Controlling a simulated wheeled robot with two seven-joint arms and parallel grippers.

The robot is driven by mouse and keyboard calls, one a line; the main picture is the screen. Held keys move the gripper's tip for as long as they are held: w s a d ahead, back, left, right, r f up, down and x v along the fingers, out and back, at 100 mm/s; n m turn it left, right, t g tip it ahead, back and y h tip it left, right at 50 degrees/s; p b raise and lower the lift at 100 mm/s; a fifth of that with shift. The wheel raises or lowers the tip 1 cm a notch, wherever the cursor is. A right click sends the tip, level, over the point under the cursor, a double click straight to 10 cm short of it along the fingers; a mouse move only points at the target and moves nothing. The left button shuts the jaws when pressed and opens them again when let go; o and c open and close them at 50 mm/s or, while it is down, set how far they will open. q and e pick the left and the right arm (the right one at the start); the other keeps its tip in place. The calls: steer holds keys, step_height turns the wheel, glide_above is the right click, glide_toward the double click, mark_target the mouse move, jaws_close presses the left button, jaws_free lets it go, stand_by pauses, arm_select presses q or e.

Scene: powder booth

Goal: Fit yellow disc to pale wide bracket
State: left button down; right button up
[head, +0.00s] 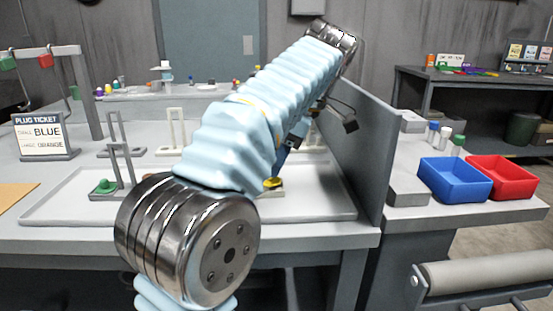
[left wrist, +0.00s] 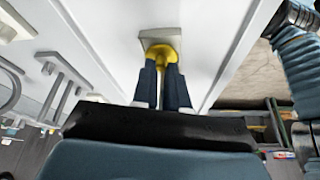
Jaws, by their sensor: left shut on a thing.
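The yellow disc (head: 273,184) is at the right part of the white tray (head: 335,207). In the left wrist view the yellow disc (left wrist: 162,50) sits between the tips of my left gripper (left wrist: 162,72), which is shut on it. A pale flat plate (left wrist: 147,34) shows just past the disc; whether they touch I cannot tell. In the head view my left gripper (head: 276,172) is mostly hidden behind my own arm. A pale upright frame bracket (head: 176,128) stands left of my arm; another pale bracket (head: 314,138) is partly hidden behind it. My right gripper is not in view.
A green disc (head: 105,186) rests at a grey bracket (head: 122,165) in the tray's left part. A grey partition (head: 355,140) stands close right of the gripper. Blue (head: 455,180) and red (head: 502,178) bins lie beyond it. A ticket sign (head: 40,137) stands left.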

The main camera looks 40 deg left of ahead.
arm_select(q)
steer(key=shift+f+b, duration=0.35)
steer(key=shift+f, duration=0.05)
stand_by(0.4)
steer(key=c, duration=1.1)
jaws_free()
steer(key=shift+o, duration=0.2)
steer(key=shift+r, duration=0.1)
